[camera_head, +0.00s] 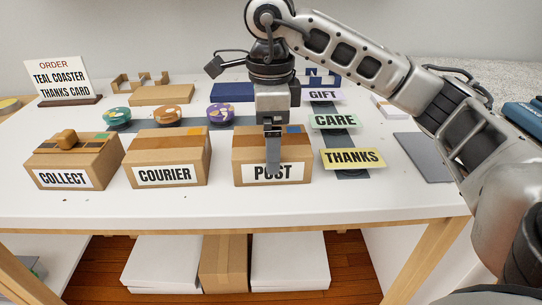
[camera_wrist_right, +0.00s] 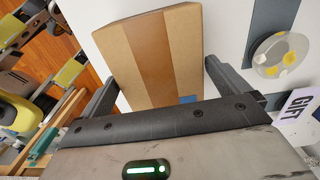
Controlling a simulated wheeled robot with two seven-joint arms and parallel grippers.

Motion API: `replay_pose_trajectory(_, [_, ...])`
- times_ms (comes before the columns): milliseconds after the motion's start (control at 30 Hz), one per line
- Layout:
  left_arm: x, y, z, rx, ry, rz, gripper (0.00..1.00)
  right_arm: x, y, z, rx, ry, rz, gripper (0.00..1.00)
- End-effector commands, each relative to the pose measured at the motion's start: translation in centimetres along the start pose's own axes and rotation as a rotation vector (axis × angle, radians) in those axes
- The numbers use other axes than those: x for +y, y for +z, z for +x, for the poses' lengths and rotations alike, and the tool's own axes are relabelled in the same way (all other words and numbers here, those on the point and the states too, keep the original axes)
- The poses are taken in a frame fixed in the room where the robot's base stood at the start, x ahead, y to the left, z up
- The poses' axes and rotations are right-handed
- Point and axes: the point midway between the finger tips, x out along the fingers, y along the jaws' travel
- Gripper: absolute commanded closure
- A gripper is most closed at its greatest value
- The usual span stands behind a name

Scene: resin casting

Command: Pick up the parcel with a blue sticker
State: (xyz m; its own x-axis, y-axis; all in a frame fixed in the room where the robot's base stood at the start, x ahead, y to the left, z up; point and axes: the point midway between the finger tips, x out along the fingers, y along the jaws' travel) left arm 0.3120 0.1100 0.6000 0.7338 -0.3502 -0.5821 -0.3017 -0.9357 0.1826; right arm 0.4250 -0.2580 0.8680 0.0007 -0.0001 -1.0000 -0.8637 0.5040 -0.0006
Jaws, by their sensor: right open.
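The parcel labelled POST (camera_head: 245,143) is a brown cardboard box on the white table, with a blue sticker (camera_head: 293,130) at the right of its top. My right gripper (camera_head: 273,160) is over this parcel, pointing down, with one finger in front of its label face; the other finger is hidden in the head view. In the right wrist view the parcel (camera_wrist_right: 155,55) lies between the two spread fingers of the gripper (camera_wrist_right: 163,80), and part of the blue sticker (camera_wrist_right: 187,99) shows near the palm. I see no grip on the parcel. My left gripper is not in view.
The COURIER parcel (camera_head: 167,150) with an orange sticker and the COLLECT parcel (camera_head: 75,155) with a wooden knob-like object on top stand to the left. Coasters (camera_head: 167,115) stand behind. GIFT, CARE and THANKS cards (camera_head: 352,158) are close on the right. An order sign (camera_head: 60,80) stands back left.

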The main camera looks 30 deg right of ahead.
Motion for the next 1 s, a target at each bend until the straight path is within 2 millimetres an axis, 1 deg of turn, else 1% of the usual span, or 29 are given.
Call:
replay_pose_trajectory(33, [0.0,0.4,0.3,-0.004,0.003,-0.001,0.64,0.1,-0.1,1.1,0.003,0.003,0.000,0.00])
replay_pose_trajectory(167, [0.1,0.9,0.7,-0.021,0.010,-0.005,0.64,0.1,-0.2,3.0,0.003,0.002,0.001,0.00])
replay_pose_trajectory(233, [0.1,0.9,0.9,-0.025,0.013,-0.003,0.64,0.1,-0.1,3.3,0.001,0.001,0.001,0.00])
replay_pose_trajectory(433, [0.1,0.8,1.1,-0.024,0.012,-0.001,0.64,0.1,-0.1,3.3,0.000,0.000,0.001,0.00])
replay_pose_trajectory(467, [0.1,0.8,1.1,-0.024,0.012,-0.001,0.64,0.1,-0.1,3.3,0.000,0.000,0.001,0.08])
replay_pose_trajectory(500, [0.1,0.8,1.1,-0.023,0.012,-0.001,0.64,0.1,-0.1,3.3,0.000,0.000,0.001,0.19])
replay_pose_trajectory(567, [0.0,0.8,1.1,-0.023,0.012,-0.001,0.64,0.1,-0.1,3.3,0.000,0.000,0.001,0.36])
replay_pose_trajectory(600, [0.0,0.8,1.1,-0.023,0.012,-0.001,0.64,0.1,-0.1,3.3,0.000,0.000,0.000,0.41])
replay_pose_trajectory(867, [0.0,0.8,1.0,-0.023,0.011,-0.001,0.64,0.1,-0.1,3.1,-0.001,-0.001,0.001,0.41])
replay_pose_trajectory(1000, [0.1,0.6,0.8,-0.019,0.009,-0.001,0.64,0.1,-0.1,2.4,-0.002,-0.001,0.001,0.41])
